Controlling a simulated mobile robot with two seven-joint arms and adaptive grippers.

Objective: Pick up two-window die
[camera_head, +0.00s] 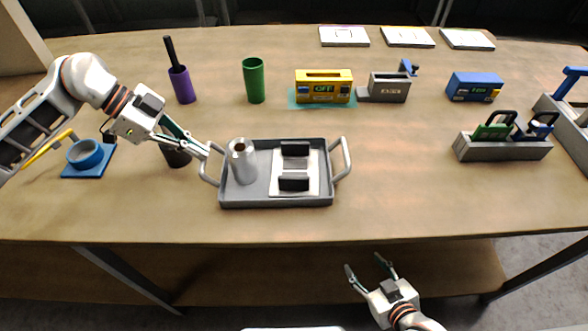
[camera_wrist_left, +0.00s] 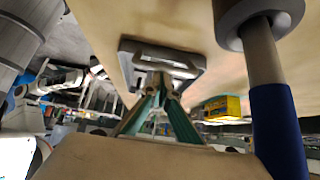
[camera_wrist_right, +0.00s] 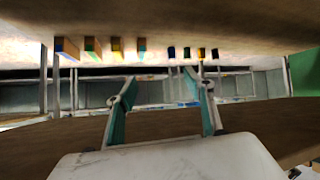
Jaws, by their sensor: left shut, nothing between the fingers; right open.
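A grey rack (camera_head: 503,150) at the right holds a green-handled die (camera_head: 493,131) and a blue-handled die (camera_head: 541,128), side by side. Their windows are too small to make out, so I cannot tell which is the two-window die. My left gripper (camera_head: 206,153) is shut and empty at the left handle of a grey tray (camera_head: 275,200), far from the rack; it also shows in the left wrist view (camera_wrist_left: 158,84). My right gripper (camera_head: 370,269) is open and empty in front of the table's front edge, left of and nearer than the rack.
The tray carries a metal cylinder (camera_head: 243,161) and a white plate with black blocks (camera_head: 295,166). Behind stand a yellow box (camera_head: 324,85), a grey box (camera_head: 389,88) and a blue box (camera_head: 474,86). The table is clear between tray and rack.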

